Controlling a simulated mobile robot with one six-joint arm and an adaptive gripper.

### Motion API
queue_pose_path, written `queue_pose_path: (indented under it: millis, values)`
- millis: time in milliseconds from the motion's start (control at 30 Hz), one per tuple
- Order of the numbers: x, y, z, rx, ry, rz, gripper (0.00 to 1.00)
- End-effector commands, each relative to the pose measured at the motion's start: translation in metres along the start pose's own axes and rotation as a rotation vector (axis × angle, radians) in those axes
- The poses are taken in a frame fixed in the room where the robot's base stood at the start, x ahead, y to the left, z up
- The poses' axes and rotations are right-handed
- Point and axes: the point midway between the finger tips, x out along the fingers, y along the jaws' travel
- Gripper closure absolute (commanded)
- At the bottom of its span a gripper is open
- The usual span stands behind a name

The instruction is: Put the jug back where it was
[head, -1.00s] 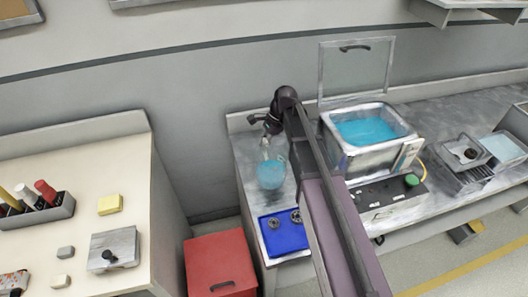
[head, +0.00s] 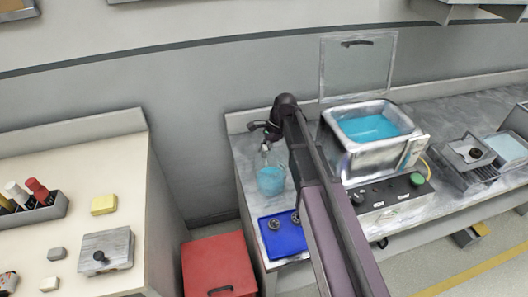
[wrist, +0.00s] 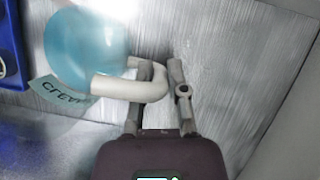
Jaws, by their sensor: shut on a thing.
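The jug (head: 271,181) is clear, with blue liquid inside, and is over the left end of the grey metal bench. In the wrist view the jug (wrist: 85,45) shows a pale curved handle (wrist: 130,88) and a lettered label (wrist: 58,92). My gripper (head: 267,147) is above and behind the jug in the head view. In the wrist view my gripper (wrist: 163,72) is shut on the jug's handle, which passes between its fingers. The jug looks upright. I cannot tell whether its base touches the bench.
A blue mat (head: 283,241) with small metal parts lies in front of the jug. An open-lidded bath (head: 350,145) of blue liquid stands to the right, partly behind my arm. A red cabinet (head: 217,262) and a cream counter (head: 150,235) are to the left.

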Motion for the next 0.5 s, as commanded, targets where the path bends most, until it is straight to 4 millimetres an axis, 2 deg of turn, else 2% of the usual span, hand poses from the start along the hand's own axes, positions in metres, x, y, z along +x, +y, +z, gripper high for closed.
queue_pose_path:
  millis: [200, 233, 300, 333, 500]
  values:
    - [0.0015, 0.0001, -0.0005, 0.0, -0.001, 0.001, 1.0]
    - [0.0008, 0.0, -0.0003, 0.0, 0.0, 0.0, 0.73]
    - [0.0007, 0.0, -0.0002, 0.0, 0.0, 0.0, 0.53]
    - [0.0007, 0.0, -0.0002, 0.0, 0.0, 0.0, 0.47]
    - [0.0006, 0.0, -0.0002, 0.0, 0.0, 0.0, 0.47]
